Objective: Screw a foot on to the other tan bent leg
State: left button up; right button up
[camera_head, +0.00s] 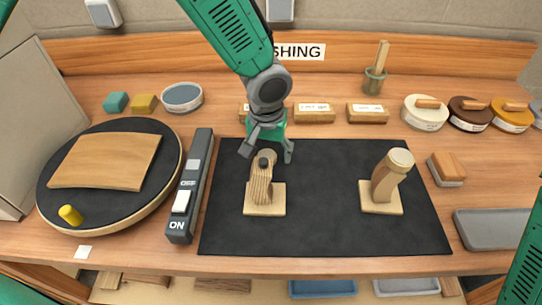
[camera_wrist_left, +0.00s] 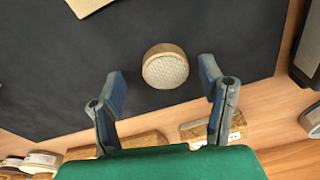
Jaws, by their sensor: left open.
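Two tan bent legs stand on square bases on the dark mat (camera_head: 320,215). The right leg (camera_head: 383,185) carries a round foot (camera_head: 402,157) with a cream face at its upper end. The left leg (camera_head: 261,188) has a dark spot near its top and no cream disc showing. My left gripper (camera_head: 268,148) is open and empty, pointing down just behind the left leg. In the left wrist view a round wooden foot (camera_wrist_left: 165,66) with a textured cream face appears between and slightly beyond its fingertips; it seems to be over the mat. My right gripper is out of view.
A long dark switch strip (camera_head: 192,185) and a round turntable (camera_head: 165,195) with a wooden sheet lie left of the mat. Labelled blocks (camera_head: 314,113) line the back, with several round tins at the back right. The mat between the legs is clear.

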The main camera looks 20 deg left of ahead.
pick_arm(q)
jog(key=shift+w+a+f, duration=0.1)
jog(key=shift+a+f, duration=0.2)
jog(key=shift+f, duration=0.2)
jog(key=shift+a, duration=0.4)
jog(key=shift+d, duration=0.6)
jog(key=c, duration=0.9)
jog(key=shift+d, duration=0.2)
jog(key=shift+a, duration=0.3)
jog(key=shift+a+r, duration=0.2)
jog(key=shift+r, duration=0.2)
jog(key=r, duration=0.9)
jog(key=shift+d+r, duration=0.15)
jog(key=shift+d, duration=0.1)
